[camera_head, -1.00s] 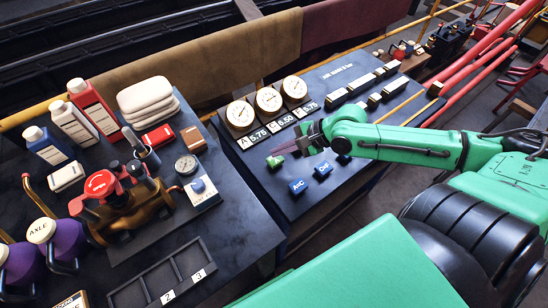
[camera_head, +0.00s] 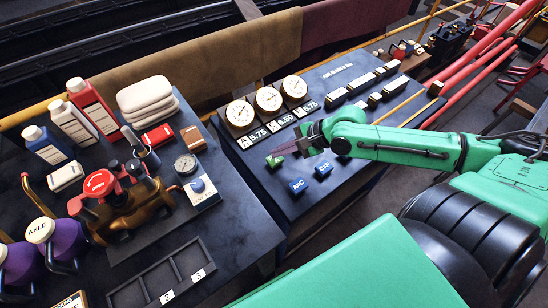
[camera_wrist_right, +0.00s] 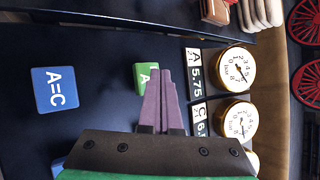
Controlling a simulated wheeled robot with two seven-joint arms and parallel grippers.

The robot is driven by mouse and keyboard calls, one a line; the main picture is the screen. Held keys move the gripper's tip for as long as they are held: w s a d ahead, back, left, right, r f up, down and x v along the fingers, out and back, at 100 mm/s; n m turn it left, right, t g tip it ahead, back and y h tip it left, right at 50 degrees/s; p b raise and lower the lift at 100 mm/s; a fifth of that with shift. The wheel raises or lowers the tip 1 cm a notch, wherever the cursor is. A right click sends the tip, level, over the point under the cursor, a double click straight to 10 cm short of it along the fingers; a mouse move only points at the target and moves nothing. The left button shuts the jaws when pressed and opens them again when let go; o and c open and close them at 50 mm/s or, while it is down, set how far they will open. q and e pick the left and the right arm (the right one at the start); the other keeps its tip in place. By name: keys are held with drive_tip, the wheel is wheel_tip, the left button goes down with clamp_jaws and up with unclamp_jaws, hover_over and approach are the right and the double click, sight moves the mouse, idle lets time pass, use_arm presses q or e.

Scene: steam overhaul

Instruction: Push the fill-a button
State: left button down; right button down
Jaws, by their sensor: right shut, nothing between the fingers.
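The fill-a button is the green block (camera_head: 274,161) on the sloping dark panel, below the left gauge. In the right wrist view the green button (camera_wrist_right: 145,78) shows a white letter A, partly hidden by my fingers. My right gripper (camera_head: 277,153) is shut and empty, its purple fingers pointing left with their tips close by the green button. In the wrist view the fingertips (camera_wrist_right: 161,72) overlap the button's right part; I cannot tell whether they touch it. My left gripper is not in view.
The blue A=C button (camera_head: 298,185) and blue C=F button (camera_head: 323,168) lie near my right gripper. Gauges (camera_head: 240,114) with number plates stand behind it. The left bench holds a brown valve body (camera_head: 135,208), bottles and a divided tray (camera_head: 150,283).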

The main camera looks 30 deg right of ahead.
sight(280, 159)
drive_tip(key=shift+f, duration=0.4)
idle(0.3)
drive_tip(key=shift+r+p, duration=0.65)
drive_tip(key=shift+p, duration=0.1)
wheel_tip(280, 159, up, 6)
drive_tip(key=p, duration=0.8)
idle(0.4)
